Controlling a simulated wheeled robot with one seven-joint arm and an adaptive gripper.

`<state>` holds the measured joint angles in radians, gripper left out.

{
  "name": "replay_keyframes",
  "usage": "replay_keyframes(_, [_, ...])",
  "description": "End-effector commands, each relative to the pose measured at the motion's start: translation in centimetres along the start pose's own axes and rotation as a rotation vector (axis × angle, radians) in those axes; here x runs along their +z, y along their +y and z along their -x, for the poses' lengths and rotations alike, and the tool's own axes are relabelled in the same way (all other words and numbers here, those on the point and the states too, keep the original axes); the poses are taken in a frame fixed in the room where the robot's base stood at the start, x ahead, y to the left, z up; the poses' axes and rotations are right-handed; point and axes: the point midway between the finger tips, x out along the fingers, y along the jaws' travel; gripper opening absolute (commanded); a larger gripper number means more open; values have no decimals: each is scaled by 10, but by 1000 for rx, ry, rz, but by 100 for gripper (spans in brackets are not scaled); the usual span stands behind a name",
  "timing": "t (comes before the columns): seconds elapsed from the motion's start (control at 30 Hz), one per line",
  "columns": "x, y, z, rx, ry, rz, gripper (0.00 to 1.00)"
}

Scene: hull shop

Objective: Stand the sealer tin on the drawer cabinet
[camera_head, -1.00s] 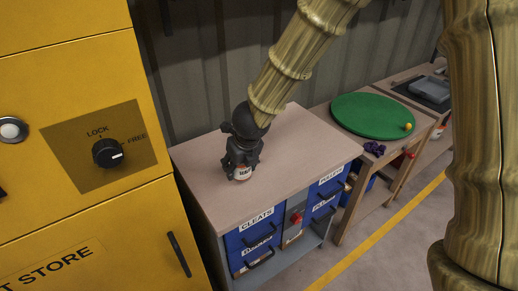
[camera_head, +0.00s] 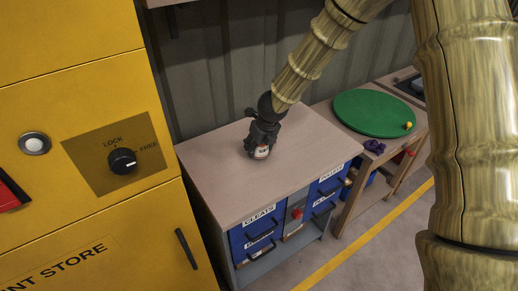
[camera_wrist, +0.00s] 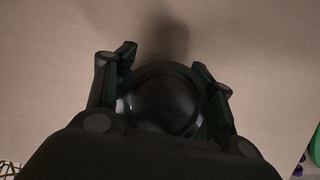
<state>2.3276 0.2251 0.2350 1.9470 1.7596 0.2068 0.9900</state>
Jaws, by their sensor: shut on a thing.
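The tin looks upright. It is at or just above the cabinet top; I cannot tell whether its base touches. The cabinet has blue labelled drawers (camera_head: 258,238) in its front.
The cabinet top around the tin is bare. A yellow paint store locker (camera_head: 90,215) stands close on the left. A corrugated wall is behind.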

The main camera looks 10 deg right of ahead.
Motion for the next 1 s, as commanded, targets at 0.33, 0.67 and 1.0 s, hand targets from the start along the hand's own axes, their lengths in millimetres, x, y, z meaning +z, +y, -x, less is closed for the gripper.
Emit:
replay_keyframes(0.33, [-7, 0, -18, -1, 0, 1, 21])
replay_keyframes(0.67, [-8, 0, -20, 0, 0, 0, 21])
replay_keyframes(1.0, [-8, 0, -20, 0, 1, -1, 76])
